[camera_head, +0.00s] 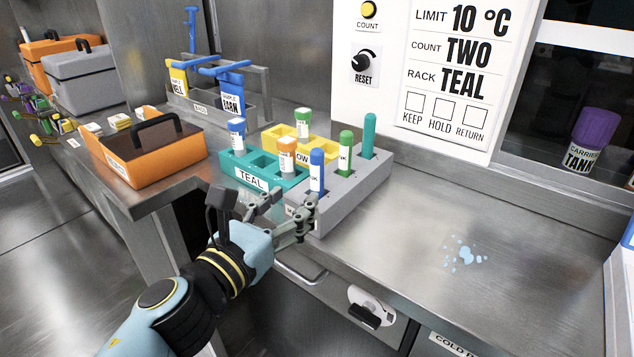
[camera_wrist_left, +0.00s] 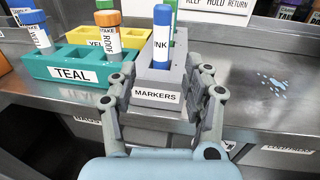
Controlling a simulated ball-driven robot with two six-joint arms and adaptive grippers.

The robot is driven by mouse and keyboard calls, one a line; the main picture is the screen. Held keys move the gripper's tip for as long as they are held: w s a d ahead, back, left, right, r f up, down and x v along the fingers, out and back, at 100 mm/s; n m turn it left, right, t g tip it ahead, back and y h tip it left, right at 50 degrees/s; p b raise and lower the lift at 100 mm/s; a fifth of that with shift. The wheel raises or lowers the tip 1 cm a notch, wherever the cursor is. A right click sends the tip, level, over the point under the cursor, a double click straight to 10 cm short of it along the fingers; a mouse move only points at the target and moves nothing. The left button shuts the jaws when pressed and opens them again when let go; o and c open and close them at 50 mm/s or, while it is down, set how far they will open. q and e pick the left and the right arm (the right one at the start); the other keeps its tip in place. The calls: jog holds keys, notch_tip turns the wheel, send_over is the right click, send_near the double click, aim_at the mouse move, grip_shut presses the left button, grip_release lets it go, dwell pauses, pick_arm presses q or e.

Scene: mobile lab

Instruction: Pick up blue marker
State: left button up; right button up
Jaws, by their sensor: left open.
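The blue marker (camera_head: 317,171) stands upright in the front slot of the grey marker rack (camera_head: 352,202), its lower part hidden inside. In the left wrist view, the blue marker (camera_wrist_left: 161,36) shows straight ahead, above the rack's "MARKERS" label. My left gripper (camera_head: 291,204) is open and empty at the rack's front end, lower than the marker's top. In the left wrist view, my left gripper's fingers (camera_wrist_left: 158,78) are spread, one toward each side of the rack front. I cannot tell whether a finger touches the rack. My right gripper is not in view.
Green (camera_head: 346,153) and teal (camera_head: 369,136) markers stand behind in the same rack. A teal rack (camera_head: 290,185) with capped tubes sits close on the left, a yellow rack (camera_head: 322,150) behind it. The bench to the right is clear except for a blue spill (camera_head: 463,256).

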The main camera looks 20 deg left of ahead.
aim_at(313, 183)
pick_arm(q)
jog(key=w, duration=0.2)
jog(key=w+d, duration=0.1)
jog(key=w, duration=0.2)
jog(key=w+d, duration=0.1)
jog(key=w, duration=0.2)
jog(key=shift+w+f, duration=0.1)
jog(key=shift+w, duration=0.05)
jog(key=shift+c, duration=0.4)
jog(key=shift+a, duration=0.1)
grip_shut()
